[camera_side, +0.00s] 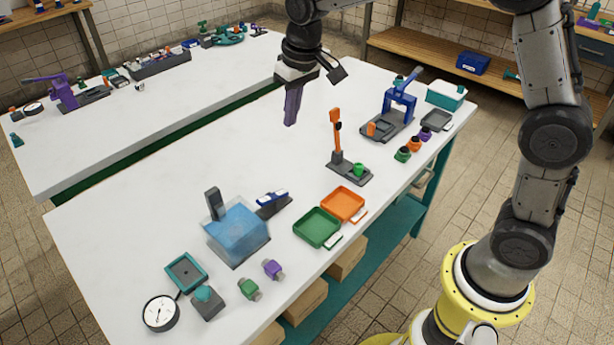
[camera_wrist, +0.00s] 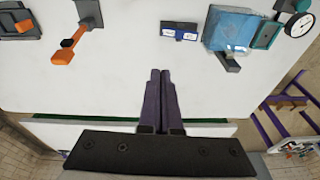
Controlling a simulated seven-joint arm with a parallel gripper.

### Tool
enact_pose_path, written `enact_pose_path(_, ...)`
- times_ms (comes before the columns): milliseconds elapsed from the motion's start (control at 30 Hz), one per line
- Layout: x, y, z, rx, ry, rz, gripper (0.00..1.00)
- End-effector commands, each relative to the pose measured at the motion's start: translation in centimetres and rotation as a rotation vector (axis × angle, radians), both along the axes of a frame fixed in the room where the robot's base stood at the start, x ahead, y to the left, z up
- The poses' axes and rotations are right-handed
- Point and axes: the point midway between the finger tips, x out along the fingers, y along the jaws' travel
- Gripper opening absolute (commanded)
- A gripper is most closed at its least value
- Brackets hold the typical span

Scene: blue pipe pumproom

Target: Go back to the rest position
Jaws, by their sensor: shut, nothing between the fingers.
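My gripper (camera_side: 292,106) hangs above the white table (camera_side: 180,160), over its far middle part, with its purple fingers pointing down. In the wrist view the two fingers (camera_wrist: 160,76) lie side by side, shut, with nothing between them. No object touches the gripper. The closest upright thing is the orange-armed stand (camera_side: 338,140), to the right of and nearer the camera than the fingers in the side view.
A blue translucent box (camera_side: 236,234), a green tray (camera_side: 317,227), an orange tray (camera_side: 343,204) and a round gauge (camera_side: 160,313) stand along the near side. A blue press (camera_side: 398,105) stands right. The table beneath the fingers looks clear.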

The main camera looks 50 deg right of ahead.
Motion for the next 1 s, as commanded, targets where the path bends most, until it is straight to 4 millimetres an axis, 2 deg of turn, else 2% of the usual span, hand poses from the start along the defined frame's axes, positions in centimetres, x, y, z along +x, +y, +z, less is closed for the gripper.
enact_pose_path(33,-1.6,-0.6,2.5,0.004,-0.043,-0.008,0.00)
enact_pose_path(200,-7.4,-2.4,7.5,0.009,-0.148,-0.023,0.00)
enact_pose_path(300,-11.3,-3.3,9.3,0.009,-0.201,-0.028,0.00)
enact_pose_path(400,-15.3,-3.9,10.2,0.005,-0.252,-0.029,0.00)
enact_pose_path(567,-21.7,-4.8,9.8,-0.005,-0.320,-0.026,0.00)
enact_pose_path(700,-26.3,-5.1,7.6,-0.017,-0.348,-0.014,0.00)
enact_pose_path(833,-28.7,-5.2,5.0,-0.026,-0.330,0.006,0.00)
enact_pose_path(933,-29.3,-5.2,3.6,-0.031,-0.299,0.021,0.00)
enact_pose_path(1000,-29.3,-5.2,3.5,-0.035,-0.299,0.031,0.00)
